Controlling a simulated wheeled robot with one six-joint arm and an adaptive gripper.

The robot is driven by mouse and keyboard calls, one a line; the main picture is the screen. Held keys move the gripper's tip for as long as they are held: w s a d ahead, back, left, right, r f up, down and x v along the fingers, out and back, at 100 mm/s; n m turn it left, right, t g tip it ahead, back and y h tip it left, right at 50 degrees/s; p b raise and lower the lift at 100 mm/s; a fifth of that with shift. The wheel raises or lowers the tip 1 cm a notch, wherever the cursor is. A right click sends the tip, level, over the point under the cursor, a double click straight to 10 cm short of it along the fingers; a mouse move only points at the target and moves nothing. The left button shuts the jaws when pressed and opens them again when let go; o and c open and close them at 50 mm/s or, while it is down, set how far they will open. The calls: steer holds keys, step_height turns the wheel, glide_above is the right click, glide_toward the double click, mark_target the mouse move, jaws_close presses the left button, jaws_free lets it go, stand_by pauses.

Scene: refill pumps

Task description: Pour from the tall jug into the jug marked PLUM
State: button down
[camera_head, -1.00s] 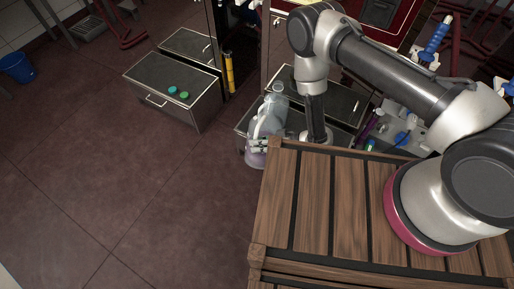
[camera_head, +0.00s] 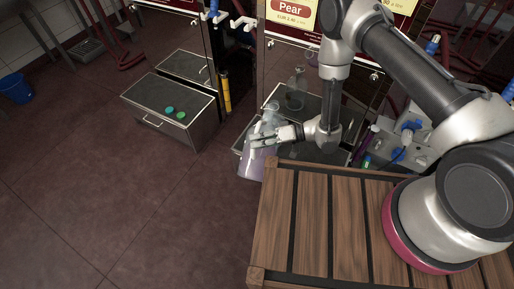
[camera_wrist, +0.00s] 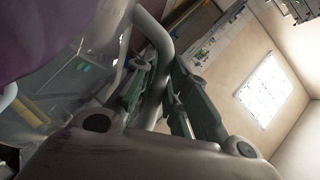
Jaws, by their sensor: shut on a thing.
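A clear jug (camera_head: 251,163) with purple liquid in it is held just left of the slatted wooden top. It looks somewhat tilted. My gripper (camera_head: 264,138) is shut on its handle; in the wrist view the grey handle (camera_wrist: 158,40) runs between my green-padded fingers (camera_wrist: 165,90), and the jug's clear wall (camera_wrist: 60,95) fills the left side. Purple liquid (camera_wrist: 45,30) shows at the upper left. A second clear vessel (camera_head: 296,92) stands on the dark cabinet top behind. I can read no PLUM mark on either one.
The slatted wooden top (camera_head: 311,215) lies in front. A Pear sign (camera_head: 290,12) hangs behind. The floor (camera_head: 100,200) at left is clear.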

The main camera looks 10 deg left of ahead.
steer(key=w+r+m, duration=0.1)
steer(key=r, duration=0.1)
steer(key=w+r, duration=0.2)
steer(key=w+r+m+g, duration=0.1)
steer(key=r, duration=0.1)
steer(key=shift+w+d+r+m+y, duration=0.1)
steer(key=shift+w+d+m+y, duration=0.2)
steer(key=shift+y, duration=0.1)
steer(key=shift+w+d+r, duration=0.1)
steer(key=shift+w+r, duration=0.1)
steer(key=shift+r, duration=0.25)
